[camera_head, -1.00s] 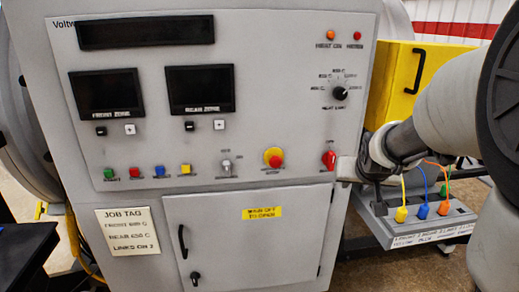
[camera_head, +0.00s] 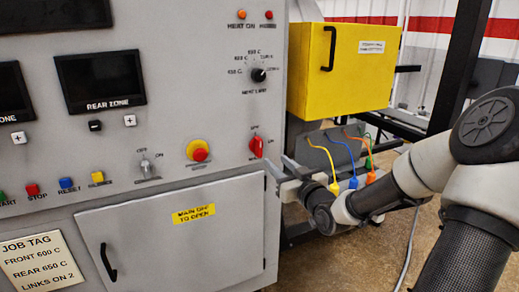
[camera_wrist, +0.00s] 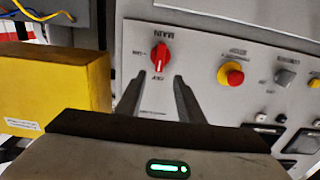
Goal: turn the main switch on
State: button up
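The main switch (camera_head: 256,146) is a red rotary knob at the right edge of the grey panel. Its grip stands near upright in the head view, with a small label above that seems to read OFF. In the wrist view, which is upside down, the red main switch (camera_wrist: 160,55) sits beyond the fingertips, with MAIN above it and ON to its left. My gripper (camera_head: 277,170) is just below and right of the switch in the head view. In the wrist view my gripper (camera_wrist: 158,88) is open, its fingers apart and nothing between them.
A red and yellow emergency button (camera_head: 199,151) and a grey OFF/ON selector (camera_head: 145,166) are left of the switch. A closed cabinet door (camera_head: 175,236) lies below. A yellow box (camera_head: 342,68) and colored cables (camera_head: 347,155) stand right, near my arm.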

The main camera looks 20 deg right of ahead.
aim_at(261, 147)
jog(key=w, duration=1.3)
jog(key=shift+a+f, duration=0.1)
jog(key=shift+a, duration=0.1)
grip_shut()
